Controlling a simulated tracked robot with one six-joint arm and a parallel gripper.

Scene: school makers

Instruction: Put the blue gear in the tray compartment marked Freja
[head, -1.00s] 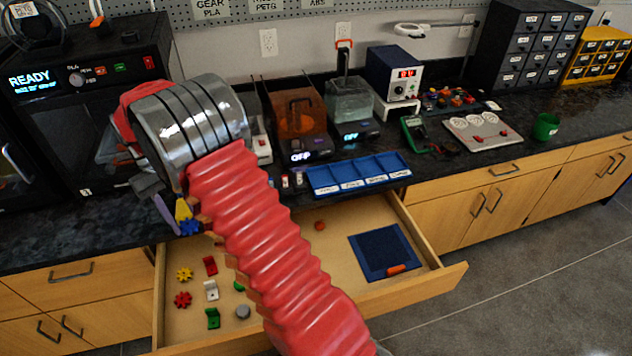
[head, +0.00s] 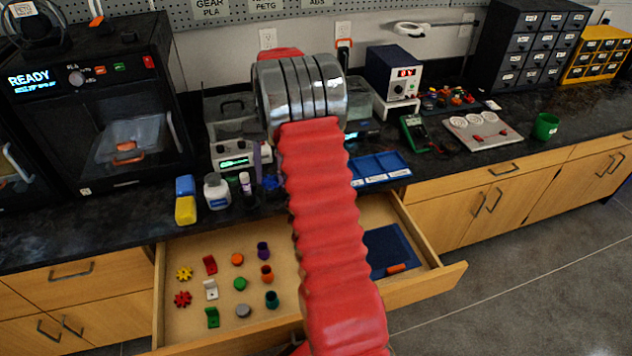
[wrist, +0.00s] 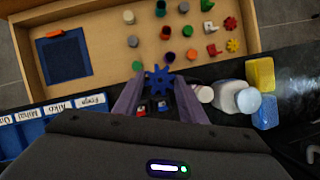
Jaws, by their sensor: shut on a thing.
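The blue gear (wrist: 160,78) is between the fingertips of my gripper (wrist: 159,84) in the wrist view, which is shut on it. In the head view the gear (head: 270,183) shows small and partly hidden by my arm, held over the counter edge left of the tray. The blue tray (head: 384,167) lies on the counter, its left part hidden behind my arm. In the wrist view the tray (wrist: 32,130) is at the lower left. The Freja label (wrist: 92,101) is on its compartment closest to my gripper, partly behind the gripper body.
The open drawer (head: 190,252) below holds several gears, brackets and caps, and a blue mat (head: 393,243) with an orange piece. A white bottle (head: 217,191) and a blue-and-yellow block (head: 185,200) stand left of my gripper. Instruments stand behind the tray.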

